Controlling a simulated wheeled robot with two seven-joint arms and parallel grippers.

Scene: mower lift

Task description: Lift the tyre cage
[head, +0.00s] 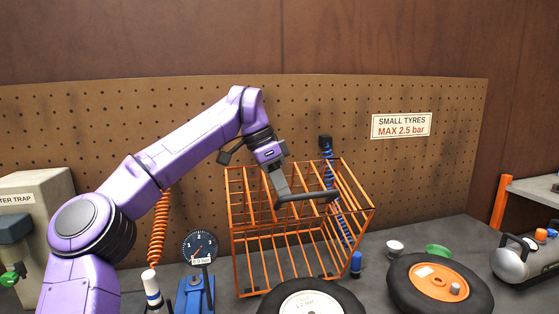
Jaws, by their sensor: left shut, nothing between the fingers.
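The orange wire tyre cage (237,245) stands on the grey bench in the middle of the head view. A dark bar like a handle (312,196) lies across its top front. My left gripper (281,193) reaches in from the upper left, points down and is shut with nothing in it. Its fingertips are at the left end of the dark bar; I cannot tell whether they touch it. The cage's lower front is partly hidden by a tyre with a pale hub (311,303). My right gripper is out of view.
A blue-based gauge (200,246) and orange coiled hose (162,228) stand left of the cage. A blue coiled hose (335,200) hangs by its right side. An orange-hubbed tyre (438,282), small cups and a metal tank (512,260) lie to the right. A pegboard (90,125) is behind.

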